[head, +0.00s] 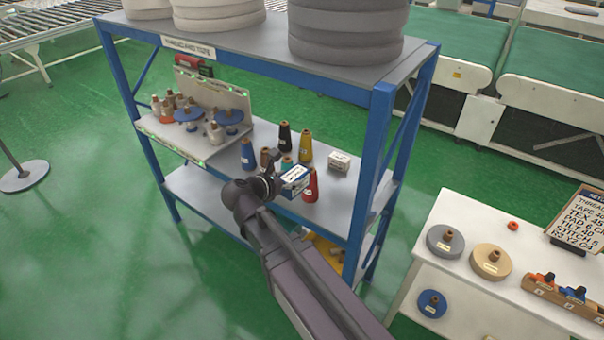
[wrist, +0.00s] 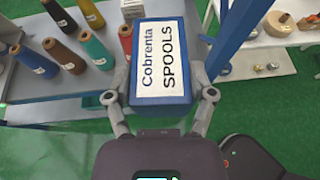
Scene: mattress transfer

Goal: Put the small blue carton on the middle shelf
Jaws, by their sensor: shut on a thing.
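The small blue carton (head: 295,177) has a white label reading "Cobrenta SPOOLS" in the wrist view (wrist: 160,65). My gripper (head: 274,176) is shut on it, with one finger on each side in the wrist view (wrist: 160,96). The carton is at the front edge of the middle shelf (head: 336,208), close to the thread cones; I cannot tell whether it touches the shelf. The middle shelf is a grey board in a blue-framed rack, and my arm hides part of its front.
Several thread cones (head: 305,147) stand around the carton, a red one (head: 311,186) just to its right. A tilted display (head: 215,105) fills the left. A blue post (head: 372,165) bounds the right.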

